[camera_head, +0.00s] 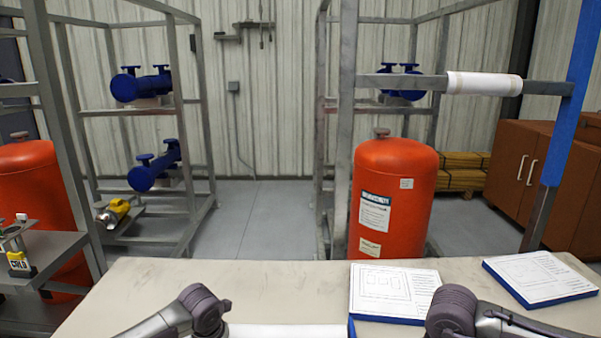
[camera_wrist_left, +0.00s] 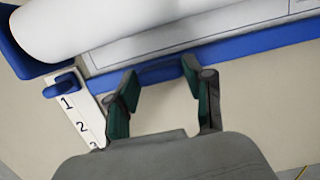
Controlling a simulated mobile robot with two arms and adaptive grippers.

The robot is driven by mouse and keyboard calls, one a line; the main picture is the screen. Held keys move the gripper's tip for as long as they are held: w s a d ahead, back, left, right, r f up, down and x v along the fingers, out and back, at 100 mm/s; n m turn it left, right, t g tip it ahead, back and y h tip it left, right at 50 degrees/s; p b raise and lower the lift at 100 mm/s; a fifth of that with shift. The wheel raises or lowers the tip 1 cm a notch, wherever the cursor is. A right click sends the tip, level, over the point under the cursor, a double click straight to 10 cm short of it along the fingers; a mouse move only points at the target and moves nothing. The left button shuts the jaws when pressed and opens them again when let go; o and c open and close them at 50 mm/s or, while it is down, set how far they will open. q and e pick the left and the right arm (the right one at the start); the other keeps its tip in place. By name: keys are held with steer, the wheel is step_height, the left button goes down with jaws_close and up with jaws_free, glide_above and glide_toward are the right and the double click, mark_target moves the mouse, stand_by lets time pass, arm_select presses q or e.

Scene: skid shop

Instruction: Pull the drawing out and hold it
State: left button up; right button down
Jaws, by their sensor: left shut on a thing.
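The drawing (camera_wrist_left: 165,38) is a white sheet with thin printed lines, lying beside a thick white roll (camera_wrist_left: 120,22) in the left wrist view. A blue bar (camera_wrist_left: 240,48) runs along the sheet's near edge. My left gripper (camera_wrist_left: 160,75) has its fingertips either side of a short stretch of this blue edge and is shut on it. Part of a white roll (camera_head: 285,331) shows at the bottom of the head view. My left gripper is out of the head view, and my right gripper is in neither view.
Two blue-edged boards with drawings, one in the middle (camera_head: 392,292) and one at the right (camera_head: 540,277), lie on the pale table (camera_head: 230,285). A numbered strip (camera_wrist_left: 82,120) lies left of my gripper. Behind stand an orange tank (camera_head: 395,180) and metal racks.

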arm_select(q)
steer(key=shift+s, duration=1.8)
steer(key=shift+s+f, duration=0.1)
steer(key=shift+s, duration=1.7)
steer(key=shift+s, duration=1.75)
steer(key=shift+s, duration=1.75)
